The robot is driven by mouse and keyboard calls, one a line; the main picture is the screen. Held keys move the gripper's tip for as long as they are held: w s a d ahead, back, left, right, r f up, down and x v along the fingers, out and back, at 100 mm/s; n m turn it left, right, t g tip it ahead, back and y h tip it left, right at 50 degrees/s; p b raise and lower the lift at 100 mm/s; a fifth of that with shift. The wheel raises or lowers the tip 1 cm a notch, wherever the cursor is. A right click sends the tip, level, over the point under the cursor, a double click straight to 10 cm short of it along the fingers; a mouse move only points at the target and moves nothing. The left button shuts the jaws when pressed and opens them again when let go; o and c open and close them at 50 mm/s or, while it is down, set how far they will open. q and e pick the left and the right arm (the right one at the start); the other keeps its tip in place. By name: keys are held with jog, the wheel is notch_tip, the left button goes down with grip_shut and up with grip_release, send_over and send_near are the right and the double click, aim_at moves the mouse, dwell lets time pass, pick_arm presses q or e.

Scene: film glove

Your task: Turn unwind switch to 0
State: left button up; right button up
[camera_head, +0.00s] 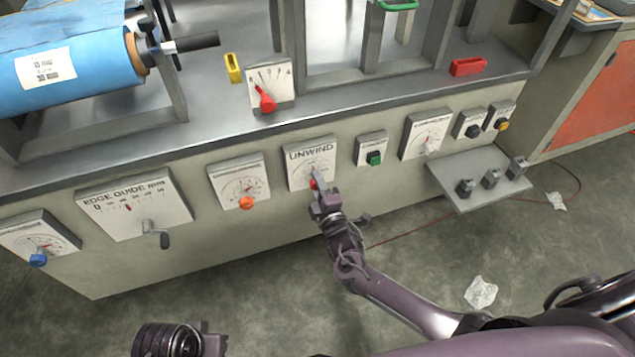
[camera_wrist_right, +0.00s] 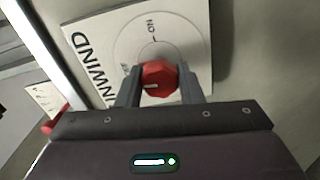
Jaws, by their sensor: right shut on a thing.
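The unwind switch is a red faceted knob on a white plate labelled UNWIND (camera_head: 300,155) on the machine's front panel. In the right wrist view the red knob (camera_wrist_right: 158,78) sits between the two fingers of my right gripper (camera_wrist_right: 160,92), which is shut on it. A white mark shows on the knob's left side, and "ON" with a tick is printed on the plate (camera_wrist_right: 190,30). In the head view my right gripper (camera_head: 316,188) covers most of the knob. My left gripper (camera_head: 205,345) is partly in view at the bottom left, away from the panel; its fingers are not clear.
An orange-knob dial (camera_head: 245,201) lies left of the unwind plate and a green button (camera_head: 374,158) right of it. A shelf with several small switches (camera_head: 475,210) juts out farther right. A red lever (camera_head: 265,100) stands above.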

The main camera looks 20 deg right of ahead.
pick_arm(q)
jog(key=shift+s+a+r, duration=0.15)
jog(key=shift+a, duration=0.05)
pick_arm(e)
jog(key=shift+n, duration=0.7)
pick_arm(q)
jog(key=shift+a+g, duration=0.2)
jog(key=shift+g, duration=0.1)
pick_arm(e)
jog(key=o, duration=1)
jog(key=shift+c, duration=0.2)
pick_arm(q)
jog(key=shift+a+f+y+p, duration=0.2)
jog(key=shift+f+p, duration=0.35)
jog(key=shift+f, duration=0.2)
jog(key=shift+a+f+y+p, duration=0.1)
jog(key=shift+a+f+p, duration=0.1)
jog(key=shift+f+p, duration=0.45)
pick_arm(e)
jog(key=s, duration=0.7)
jog(key=shift+s, duration=0.4)
